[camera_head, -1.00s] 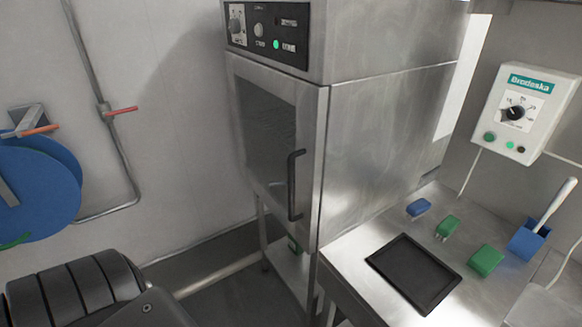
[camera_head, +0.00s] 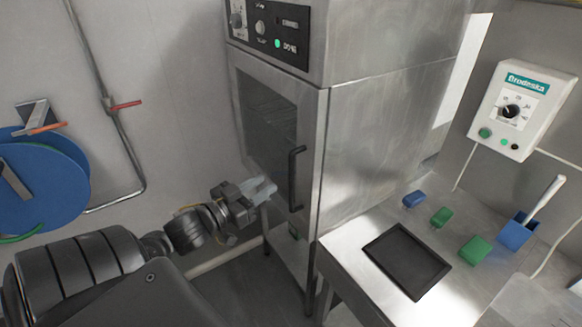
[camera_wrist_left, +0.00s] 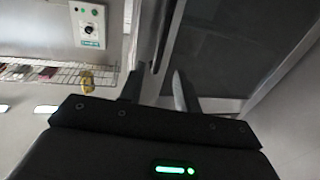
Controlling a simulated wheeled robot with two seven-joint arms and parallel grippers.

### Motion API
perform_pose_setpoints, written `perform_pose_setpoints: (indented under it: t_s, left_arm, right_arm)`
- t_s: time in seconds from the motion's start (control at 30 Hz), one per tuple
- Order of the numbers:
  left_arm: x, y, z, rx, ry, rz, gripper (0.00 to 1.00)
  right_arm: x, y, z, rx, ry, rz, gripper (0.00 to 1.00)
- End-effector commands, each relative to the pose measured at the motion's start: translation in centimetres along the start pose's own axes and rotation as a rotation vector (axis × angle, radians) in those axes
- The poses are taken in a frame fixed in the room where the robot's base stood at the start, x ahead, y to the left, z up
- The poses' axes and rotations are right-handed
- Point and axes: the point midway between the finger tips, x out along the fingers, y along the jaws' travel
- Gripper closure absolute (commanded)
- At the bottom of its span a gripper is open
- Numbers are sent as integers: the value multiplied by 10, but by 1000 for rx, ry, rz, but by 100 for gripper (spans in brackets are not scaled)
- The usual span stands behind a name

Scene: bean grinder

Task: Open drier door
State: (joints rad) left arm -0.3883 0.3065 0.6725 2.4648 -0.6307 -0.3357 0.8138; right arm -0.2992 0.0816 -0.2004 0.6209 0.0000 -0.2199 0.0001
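The drier (camera_head: 375,130) is a tall steel cabinet in the middle of the head view. Its door (camera_head: 312,135), with a dark glass window, is closed. A dark vertical bar handle (camera_head: 293,180) sits near the door's right edge. My left gripper (camera_head: 268,187) is just left of the handle's lower half and appears apart from it. In the left wrist view my left gripper (camera_wrist_left: 158,88) has its two fingers spread, with a dark bar, likely the handle (camera_wrist_left: 168,40), running down between and beyond them. Nothing is seen gripped. My right gripper is out of view.
A steel table (camera_head: 345,250) to the right of the drier holds a black tray (camera_head: 408,262) and several small blue and green items. A control box (camera_head: 522,110) is on the right wall. A blue reel (camera_head: 45,185) and a pipe (camera_head: 125,150) are on the left wall.

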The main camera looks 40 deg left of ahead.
Motion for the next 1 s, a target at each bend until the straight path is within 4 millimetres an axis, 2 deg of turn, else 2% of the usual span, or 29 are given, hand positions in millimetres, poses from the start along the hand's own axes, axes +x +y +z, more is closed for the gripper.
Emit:
perform_pose_setpoints:
  t_s: [0.53,0.7,1.0]
  left_arm:
    - [89,0,-2,-4,3,-1,67]
    - [102,0,-1,-2,1,-1,67]
    - [105,0,0,0,0,0,67]
  right_arm:
    - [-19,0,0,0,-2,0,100]
    - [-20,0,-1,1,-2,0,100]
    - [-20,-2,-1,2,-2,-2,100]
